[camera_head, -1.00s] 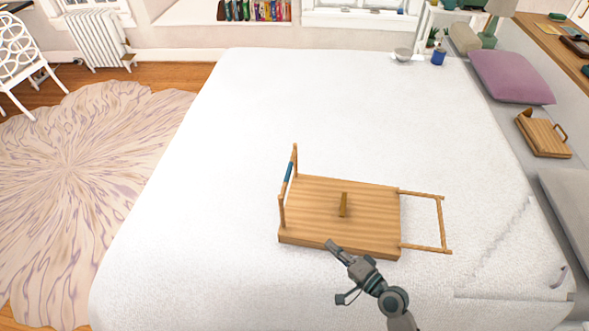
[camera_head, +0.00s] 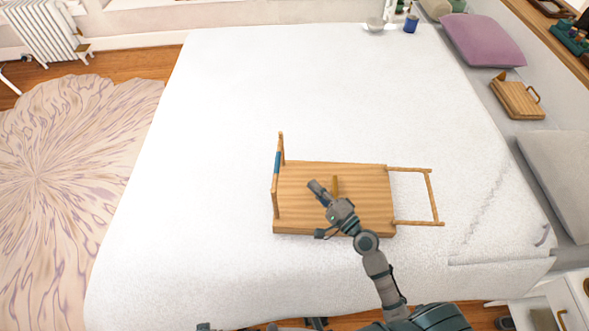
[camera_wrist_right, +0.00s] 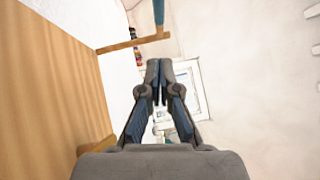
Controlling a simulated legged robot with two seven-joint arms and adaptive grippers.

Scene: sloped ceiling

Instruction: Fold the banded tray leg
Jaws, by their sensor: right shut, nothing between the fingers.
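A wooden tray (camera_head: 360,205) lies on the white bed. Its banded leg (camera_head: 281,148), with a blue band (camera_head: 277,163), stands upright at the tray's left end. The other leg (camera_head: 432,195), plain wood, extends outward from the right end. A small wooden piece (camera_head: 336,184) stands up in the middle of the tray. My right gripper (camera_head: 317,189) is over the tray, shut and empty, to the right of the banded leg and apart from it. In the right wrist view the gripper (camera_wrist_right: 160,68) is shut below the blue band (camera_wrist_right: 158,10), with the tray (camera_wrist_right: 45,85) at left. My left gripper is not visible.
The white bed (camera_head: 240,90) is clear around the tray. A bowl (camera_head: 375,24) and a blue cup (camera_head: 411,23) stand at the far edge. A purple pillow (camera_head: 483,40) and a smaller wooden object with a handle (camera_head: 517,99) lie at right.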

